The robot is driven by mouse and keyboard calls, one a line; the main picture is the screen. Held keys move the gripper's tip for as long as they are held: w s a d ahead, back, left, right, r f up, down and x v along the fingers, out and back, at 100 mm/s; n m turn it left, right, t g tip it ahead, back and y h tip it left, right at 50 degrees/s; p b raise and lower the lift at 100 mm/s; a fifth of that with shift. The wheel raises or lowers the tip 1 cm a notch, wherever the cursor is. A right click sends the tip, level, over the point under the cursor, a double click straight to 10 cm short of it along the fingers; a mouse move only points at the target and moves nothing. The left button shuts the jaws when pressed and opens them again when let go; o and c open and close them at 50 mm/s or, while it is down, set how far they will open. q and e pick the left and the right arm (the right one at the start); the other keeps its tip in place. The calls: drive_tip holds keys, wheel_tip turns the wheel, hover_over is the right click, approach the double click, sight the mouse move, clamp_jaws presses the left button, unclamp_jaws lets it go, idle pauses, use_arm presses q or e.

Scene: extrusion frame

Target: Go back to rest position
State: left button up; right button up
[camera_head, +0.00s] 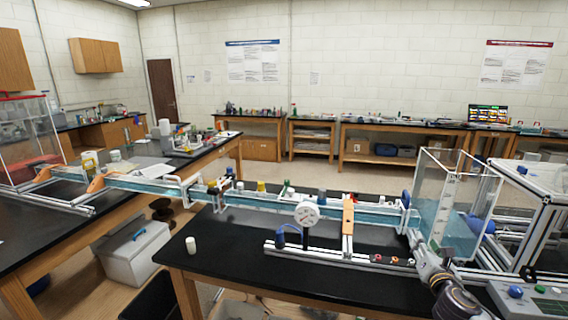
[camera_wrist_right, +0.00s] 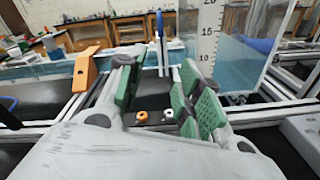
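My right gripper (camera_head: 422,252) is at the right of the head view, by the front of the clear graduated water tank (camera_head: 458,235). In the right wrist view its green-padded fingers (camera_wrist_right: 158,88) stand apart with nothing between them. Small orange and white knobs (camera_wrist_right: 142,116) show behind the gap, on the extrusion rail. The tank, with its scale, also shows in the right wrist view (camera_wrist_right: 232,60), just beyond the fingers. I cannot tell whether the gripper touches the frame. My left gripper is in neither view.
A long clear water channel (camera_head: 255,201) on an aluminium extrusion frame runs across the black benches. A white dial (camera_head: 306,214) and an orange bracket (camera_head: 348,215) stand on it. A grey control box (camera_head: 530,300) lies at the right. A small white cup (camera_head: 191,245) stands near the bench's left edge.

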drive_tip(key=s+a+f+m+g, duration=0.3)
drive_tip(key=s+a+f+m, duration=0.1)
drive_tip(key=s+f+m, duration=0.35)
drive_tip(key=s+a+f+m+g, duration=0.4)
drive_tip(key=s+a+f+m, duration=0.15)
drive_tip(key=f+m, duration=0.2)
drive_tip(key=s+a+f+m+g+y, duration=0.25)
drive_tip(key=s+a+m, duration=0.3)
drive_tip(key=s, duration=0.35)
drive_tip(key=s+a+f+m+g+y, duration=0.2)
drive_tip(key=s+a+f+m+g, duration=0.3)
drive_tip(key=s, duration=0.4)
wheel_tip(320, 180, down, 32)
drive_tip(key=s+f, duration=0.1)
drive_tip(key=s, duration=0.2)
drive_tip(key=s+d+f, duration=0.2)
drive_tip(key=s+f, duration=0.7)
drive_tip(key=s, duration=0.2)
drive_tip(key=s+d+f+g, duration=0.1)
drive_tip(key=s+d+f, duration=0.1)
drive_tip(key=s+f, duration=0.7)
drive_tip(key=shift+s+f+m, duration=0.3)
drive_tip(key=shift+s+m, duration=0.05)
drive_tip(key=shift+s, duration=0.55)
